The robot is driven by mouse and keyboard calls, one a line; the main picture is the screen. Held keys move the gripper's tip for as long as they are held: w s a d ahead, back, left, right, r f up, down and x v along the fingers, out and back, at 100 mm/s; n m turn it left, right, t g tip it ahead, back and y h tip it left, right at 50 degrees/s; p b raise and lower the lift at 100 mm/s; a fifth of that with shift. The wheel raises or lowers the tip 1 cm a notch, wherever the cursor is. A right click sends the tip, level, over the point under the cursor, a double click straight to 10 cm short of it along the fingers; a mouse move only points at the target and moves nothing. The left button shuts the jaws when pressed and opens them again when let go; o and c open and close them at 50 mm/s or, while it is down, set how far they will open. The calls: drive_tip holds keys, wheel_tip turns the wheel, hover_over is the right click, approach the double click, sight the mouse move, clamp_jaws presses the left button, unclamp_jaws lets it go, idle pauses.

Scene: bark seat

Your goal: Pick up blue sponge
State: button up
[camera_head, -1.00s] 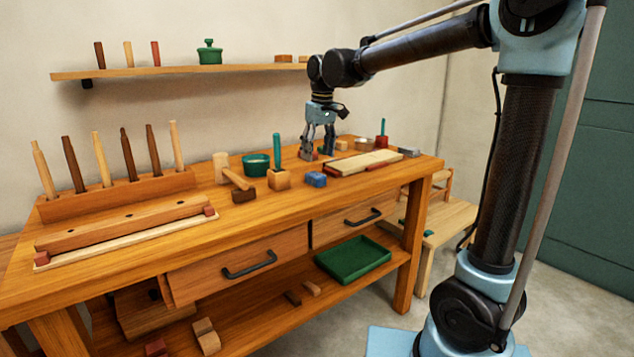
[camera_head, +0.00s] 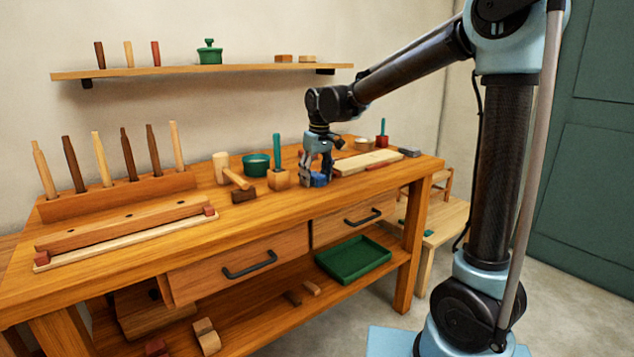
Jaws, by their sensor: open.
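The blue sponge (camera_head: 319,180) is a small blue block on the wooden workbench top, near its front edge and right of the middle. My gripper (camera_head: 315,179) points down at it from above, with its fingers low around or beside the sponge. The fingers are open and partly cover the sponge. I cannot tell whether they touch it.
A wooden block with a green handle (camera_head: 279,175) stands close left of my gripper. A mallet (camera_head: 240,187) and green bowl (camera_head: 256,165) lie farther left. A pale board (camera_head: 368,161) lies close on the right. The workbench (camera_head: 130,248) has drawers below.

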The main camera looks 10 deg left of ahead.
sight(316, 174)
drive_tip(key=c, duration=1)
drive_tip(key=shift+o, duration=0.2)
wheel_tip(316, 174, up, 10)
drive_tip(key=shift+r, duration=0.1)
drive_tip(key=shift+o, duration=0.3)
